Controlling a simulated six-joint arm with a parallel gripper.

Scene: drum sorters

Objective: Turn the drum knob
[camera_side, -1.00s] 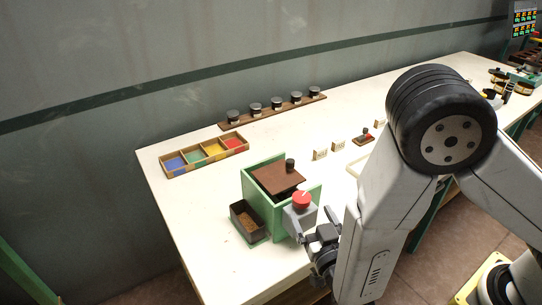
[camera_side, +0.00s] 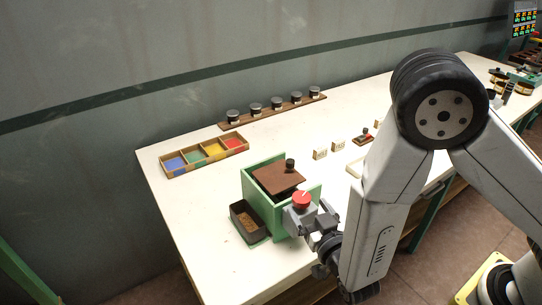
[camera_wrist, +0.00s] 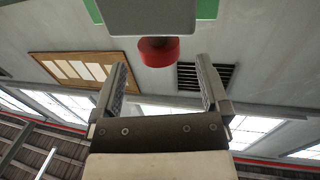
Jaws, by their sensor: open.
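The drum sorter is a green box (camera_side: 248,185) with a brown lid (camera_side: 278,178) and a black lid knob, near the front of the white table. A red knob (camera_side: 302,199) with a white mark sits on a grey housing at its front right; it also shows in the wrist view (camera_wrist: 158,50). My gripper (camera_wrist: 160,82) is open, its two fingers apart with nothing between them. In the wrist view the red knob lies beyond the fingertips, roughly centred between them. In the side view my gripper (camera_side: 322,221) is close beside the grey housing; contact cannot be told.
A dark bin (camera_side: 240,212) with brown contents stands left of the green box. A tray with blue, green, yellow and red compartments (camera_side: 186,151) and a rack of several dark-capped jars (camera_side: 276,104) lie behind. Small labelled blocks (camera_side: 320,154) stand to the right.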

